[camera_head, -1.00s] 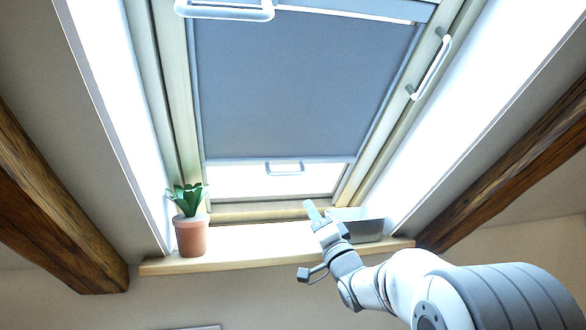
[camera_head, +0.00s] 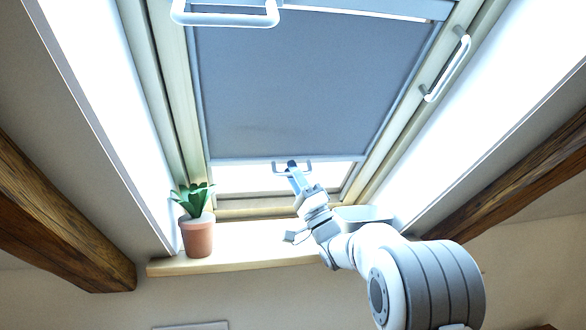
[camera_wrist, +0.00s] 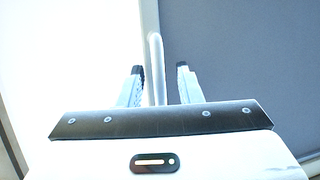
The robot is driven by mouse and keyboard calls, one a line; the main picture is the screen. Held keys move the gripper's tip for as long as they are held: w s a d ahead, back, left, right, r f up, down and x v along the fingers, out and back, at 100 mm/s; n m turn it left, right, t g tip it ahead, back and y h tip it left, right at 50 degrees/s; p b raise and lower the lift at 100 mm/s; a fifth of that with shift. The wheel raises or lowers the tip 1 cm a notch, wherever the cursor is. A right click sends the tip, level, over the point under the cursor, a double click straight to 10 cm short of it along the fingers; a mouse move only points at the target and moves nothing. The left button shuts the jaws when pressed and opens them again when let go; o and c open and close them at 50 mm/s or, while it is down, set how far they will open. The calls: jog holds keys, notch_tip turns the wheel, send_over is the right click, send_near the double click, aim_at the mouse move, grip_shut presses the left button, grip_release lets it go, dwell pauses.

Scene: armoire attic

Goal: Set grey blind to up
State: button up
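The grey blind (camera_head: 310,90) covers most of the skylight in the head view, with a bright strip of glass showing below its bottom edge. A small handle (camera_head: 307,166) hangs at the middle of that edge. My gripper (camera_head: 292,165) is at this handle and hides part of it. In the wrist view, my gripper (camera_wrist: 159,72) is open, with the blind's handle bar (camera_wrist: 155,48) showing between its two fingers. The bar looks apart from both fingers. The grey blind also shows at the right in the wrist view (camera_wrist: 245,50).
A potted plant (camera_head: 198,237) stands at the left on the wooden sill (camera_head: 240,255). A grey tray-like container (camera_head: 365,214) sits at its right, behind my arm. A white handle (camera_head: 447,68) is on the right frame, another white handle (camera_head: 225,20) at the top.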

jog(key=shift+w+a+r, duration=0.1)
jog(key=shift+w, duration=0.05)
grip_shut()
dwell(0.6)
